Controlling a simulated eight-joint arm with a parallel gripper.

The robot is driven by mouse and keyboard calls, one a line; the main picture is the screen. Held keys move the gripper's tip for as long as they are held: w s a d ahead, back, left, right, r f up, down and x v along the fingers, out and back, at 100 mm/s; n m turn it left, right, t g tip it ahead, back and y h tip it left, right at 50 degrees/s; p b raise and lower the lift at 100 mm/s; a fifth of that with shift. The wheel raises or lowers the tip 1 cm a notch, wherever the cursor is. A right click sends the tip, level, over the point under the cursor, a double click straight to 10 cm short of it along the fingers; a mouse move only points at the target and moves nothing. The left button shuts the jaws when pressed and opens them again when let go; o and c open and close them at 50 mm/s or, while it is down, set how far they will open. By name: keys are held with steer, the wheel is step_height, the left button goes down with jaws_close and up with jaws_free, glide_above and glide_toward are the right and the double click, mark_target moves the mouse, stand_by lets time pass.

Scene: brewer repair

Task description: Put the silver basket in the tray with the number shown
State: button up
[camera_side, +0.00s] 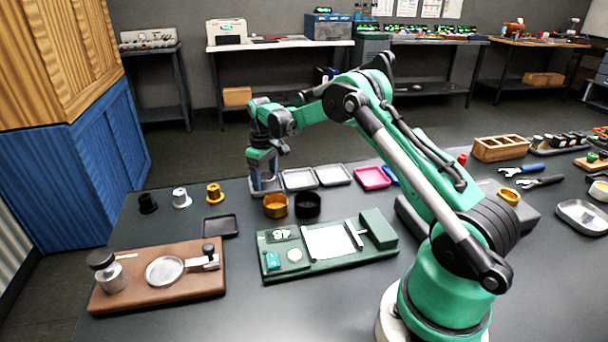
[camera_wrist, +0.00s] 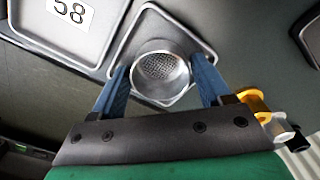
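The silver basket (camera_wrist: 160,68), a round cup with a perforated bottom, sits between the blue fingers of my gripper (camera_wrist: 160,64) in the wrist view. Both fingers appear to press against its sides. It is over or in a grey square tray (camera_wrist: 208,46); I cannot tell whether it touches the bottom, and it hides any number there. The neighbouring grey tray (camera_wrist: 95,46) has a card reading 58. In the side view my gripper (camera_side: 264,175) points down at the left end of the tray row. A number card (camera_side: 281,235) lies on the green board, too small to read surely.
Grey trays (camera_side: 299,188) (camera_side: 333,183) and a pink tray (camera_side: 372,184) stand to the right. A gold basket (camera_side: 276,212) and a black basket (camera_side: 307,212) stand in front. Black, silver and gold parts (camera_side: 181,204) stand left. The brown board (camera_side: 197,285) is at front left.

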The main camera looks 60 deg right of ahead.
step_height(320, 180, up, 12)
steer(key=r, duration=0.1)
steer(key=s+a+r+t, duration=0.3)
steer(key=s+a+r, duration=0.2)
steer(key=a, duration=0.4)
steer(key=s+a+f+t, duration=0.4)
steer(key=s+a+f, duration=0.1)
steer(key=s+a, duration=0.4)
steer(key=shift+s, duration=0.9)
